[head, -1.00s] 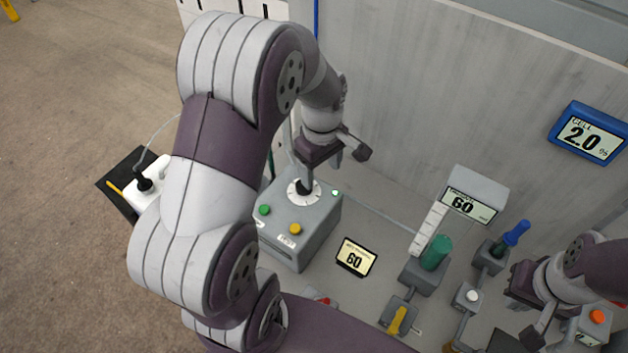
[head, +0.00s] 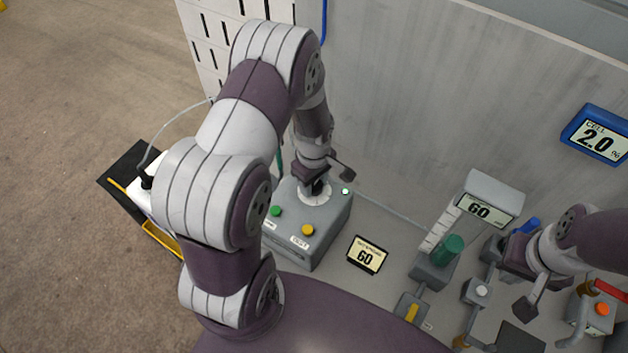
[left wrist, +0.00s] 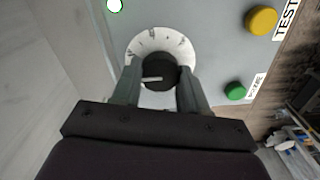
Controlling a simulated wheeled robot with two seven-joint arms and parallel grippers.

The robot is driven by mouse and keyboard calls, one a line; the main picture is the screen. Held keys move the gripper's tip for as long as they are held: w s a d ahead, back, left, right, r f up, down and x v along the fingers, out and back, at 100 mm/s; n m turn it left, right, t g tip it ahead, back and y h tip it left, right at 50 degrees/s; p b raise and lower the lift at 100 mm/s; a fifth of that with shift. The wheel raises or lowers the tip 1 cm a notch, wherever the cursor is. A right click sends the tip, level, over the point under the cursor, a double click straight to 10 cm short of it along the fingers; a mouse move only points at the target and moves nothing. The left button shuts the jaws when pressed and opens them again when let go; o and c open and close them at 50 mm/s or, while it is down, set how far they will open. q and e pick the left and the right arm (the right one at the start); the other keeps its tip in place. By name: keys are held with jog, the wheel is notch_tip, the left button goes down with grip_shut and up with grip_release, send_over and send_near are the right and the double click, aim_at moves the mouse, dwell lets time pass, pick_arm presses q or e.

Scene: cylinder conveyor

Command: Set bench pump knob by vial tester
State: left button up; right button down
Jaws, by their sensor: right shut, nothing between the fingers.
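The grey box with the knob (head: 325,225) stands left of centre in the head view, with a green and a yellow button and a TEST label. Its black knob (left wrist: 160,74) sits on a white marked dial (left wrist: 152,42); a pale pointer line shows on the knob. My left gripper (head: 318,187) is down over the knob, one finger on each side of it in the left wrist view (left wrist: 160,85). Whether the fingers press the knob is unclear. My right gripper (head: 512,262) is shut and empty at the right, its fingertips partly hidden.
A small display (head: 367,255) beside the box reads 60. A grey-framed display (head: 482,210) also reads 60, near a green cylinder (head: 447,250). A blue-framed wall display (head: 597,138) reads 2.0 %. A box with an orange button (head: 602,309) stands at far right.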

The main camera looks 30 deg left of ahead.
pick_arm(q)
jog(key=shift+m, duration=0.4)
jog(key=m, duration=0.3)
jog(key=shift+m, duration=0.4)
jog(key=m, duration=0.3)
jog(key=shift+d+m, duration=0.1)
jog(key=shift+m, duration=0.2)
jog(key=m, duration=0.4)
jog(key=shift+m+b, duration=0.3)
jog(key=shift+m, duration=1.8)
jog(key=o, duration=1.1)
jog(key=shift+c, duration=0.2)
jog(key=shift+s+r, duration=0.1)
